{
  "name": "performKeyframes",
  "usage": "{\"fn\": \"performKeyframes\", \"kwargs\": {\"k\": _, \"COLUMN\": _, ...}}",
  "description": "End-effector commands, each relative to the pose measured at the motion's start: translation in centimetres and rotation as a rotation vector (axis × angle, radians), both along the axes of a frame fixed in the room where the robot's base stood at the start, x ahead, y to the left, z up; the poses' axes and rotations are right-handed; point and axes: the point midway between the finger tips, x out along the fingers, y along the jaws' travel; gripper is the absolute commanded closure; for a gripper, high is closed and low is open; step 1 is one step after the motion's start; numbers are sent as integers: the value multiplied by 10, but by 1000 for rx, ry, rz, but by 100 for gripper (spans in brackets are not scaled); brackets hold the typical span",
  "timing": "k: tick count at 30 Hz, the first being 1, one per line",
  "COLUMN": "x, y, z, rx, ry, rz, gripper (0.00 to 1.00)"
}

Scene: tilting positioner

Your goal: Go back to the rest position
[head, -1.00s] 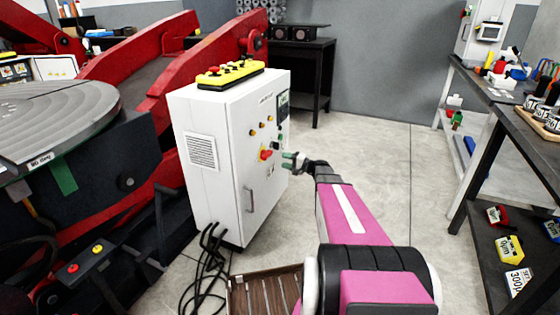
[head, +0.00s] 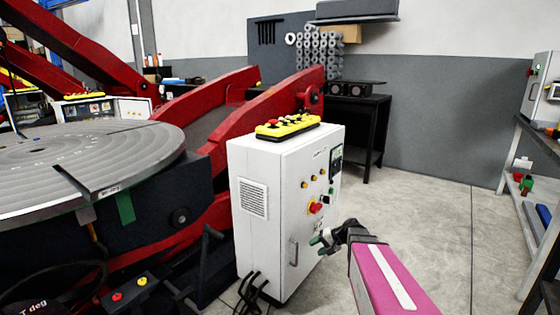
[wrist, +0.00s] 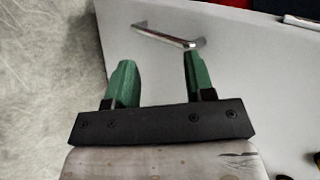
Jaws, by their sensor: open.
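My gripper (head: 318,243) is in front of the white control cabinet (head: 262,235), by the right side of its door and below the red knob (head: 315,207). In the wrist view its two green fingers (wrist: 158,80) stand apart with nothing between them. The cabinet's metal door handle (wrist: 168,36) shows just beyond the fingertips. I cannot tell whether a finger touches it. My pink arm reaches in from the lower right of the head view.
A yellow control pendant (head: 288,125) lies on the cabinet. The positioner's round grey table (head: 80,165) and red arms (head: 265,108) fill the left. A black bench (head: 365,125) stands behind and a shelf (head: 545,165) at the right. Floor (head: 430,230) is clear between.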

Motion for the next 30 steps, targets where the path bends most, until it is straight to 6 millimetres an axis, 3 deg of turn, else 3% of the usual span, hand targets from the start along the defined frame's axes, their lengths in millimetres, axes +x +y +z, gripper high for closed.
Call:
{"fn": "performKeyframes", "kwargs": {"k": 1, "x": -25, "y": 7, "z": 0, "rx": -75, "ry": 22, "rz": 32, "gripper": 51}}
{"fn": "performKeyframes", "kwargs": {"k": 3, "x": -49, "y": 9, "z": -4, "rx": -190, "ry": 53, "rz": 72, "gripper": 51}}
{"fn": "performKeyframes", "kwargs": {"k": 9, "x": -111, "y": 1, "z": -7, "rx": -518, "ry": 111, "rz": 167, "gripper": 51}}
{"fn": "performKeyframes", "kwargs": {"k": 12, "x": -133, "y": -8, "z": -3, "rx": -657, "ry": 123, "rz": 198, "gripper": 51}}
{"fn": "performKeyframes", "kwargs": {"k": 18, "x": -153, "y": -20, "z": 3, "rx": -824, "ry": 128, "rz": 229, "gripper": 51}}
{"fn": "performKeyframes", "kwargs": {"k": 30, "x": -154, "y": -23, "z": 4, "rx": -851, "ry": 129, "rz": 233, "gripper": 51}}
